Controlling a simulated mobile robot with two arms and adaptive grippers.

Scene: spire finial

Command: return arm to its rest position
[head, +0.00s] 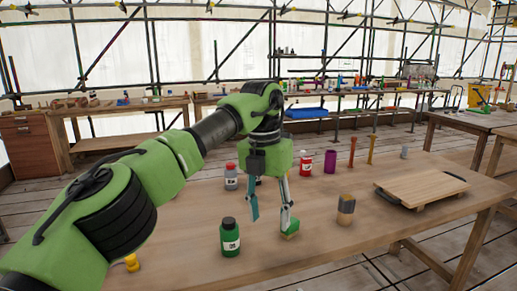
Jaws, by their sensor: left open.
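My left arm, green with black joints, reaches in from the left over the wooden table (345,240). My left gripper (273,212) hangs down from it, open, with its two fingers spread and nothing seen between them. The fingertips are low over the table, between a green bottle (230,237) on the left and a short brown and grey cylinder (345,208) on the right. A small green piece (292,229) shows at the right fingertip; I cannot tell if it is part of the finger. My right gripper is not in view.
A grey bottle with a red cap (231,177), a red and white bottle (304,163) and a purple cylinder (330,161) stand behind the gripper. A wooden board (422,182) lies at the right. The table's front middle is clear.

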